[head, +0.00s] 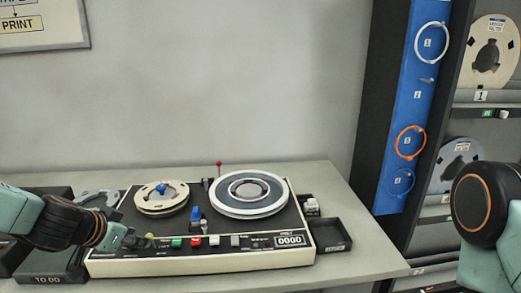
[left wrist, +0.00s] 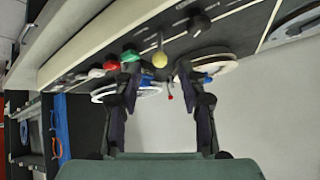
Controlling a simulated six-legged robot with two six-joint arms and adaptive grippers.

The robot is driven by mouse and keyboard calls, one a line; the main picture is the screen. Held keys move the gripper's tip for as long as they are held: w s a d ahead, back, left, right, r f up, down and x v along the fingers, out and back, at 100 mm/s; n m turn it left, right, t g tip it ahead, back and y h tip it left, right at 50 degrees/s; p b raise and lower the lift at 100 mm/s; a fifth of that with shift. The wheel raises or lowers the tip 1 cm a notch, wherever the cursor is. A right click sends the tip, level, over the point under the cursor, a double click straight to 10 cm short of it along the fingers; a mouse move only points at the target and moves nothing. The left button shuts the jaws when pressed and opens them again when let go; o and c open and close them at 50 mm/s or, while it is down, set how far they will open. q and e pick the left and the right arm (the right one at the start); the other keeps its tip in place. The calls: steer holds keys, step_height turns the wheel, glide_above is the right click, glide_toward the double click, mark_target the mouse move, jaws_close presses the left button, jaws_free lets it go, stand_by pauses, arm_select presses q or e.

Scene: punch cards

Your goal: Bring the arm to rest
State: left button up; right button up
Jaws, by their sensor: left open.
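My left arm comes in from the left in the head view. Its gripper (head: 138,241) is at the front left of the tape machine (head: 190,262), by the controls. In the left wrist view the two dark fingers of the gripper (left wrist: 158,82) stand apart with nothing between them. The machine's yellow knob (left wrist: 160,59), green knob (left wrist: 130,56) and red knob (left wrist: 112,66) lie beyond the fingertips. I cannot tell whether a finger touches the machine. Part of my right arm shows at the right edge of the head view; its gripper is out of view.
The machine carries a cream reel (head: 150,204) and a grey-white reel (head: 262,186). A "TO DO" tray (head: 62,280) lies at the left, and a small black tray (head: 331,236) at the right. A blue panel with rings (head: 408,110) and a reel shelf (head: 487,98) stand right.

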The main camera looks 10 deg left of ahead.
arm_select(q)
steer(key=s+d+f+n+g+b, duration=0.2)
steer(key=s+d+f+n, duration=0.2)
steer(key=s+f, duration=0.35)
steer(key=s+d+f+n+g+b, duration=0.1)
steer(key=s+d+f+n, duration=0.4)
steer(key=f, duration=0.3)
steer(key=s+d+f+m+g+b, duration=0.1)
steer(key=s+d+f+m+g, duration=0.1)
steer(key=s+f, duration=0.4)
steer(key=s+d+f+m+g+b, duration=0.2)
steer(key=s+f, duration=0.5)
steer(key=s, duration=0.8)
steer(key=shift+s+d+g+y, duration=0.2)
steer(key=shift+g+y, duration=0.1)
steer(key=shift+g, duration=0.5)
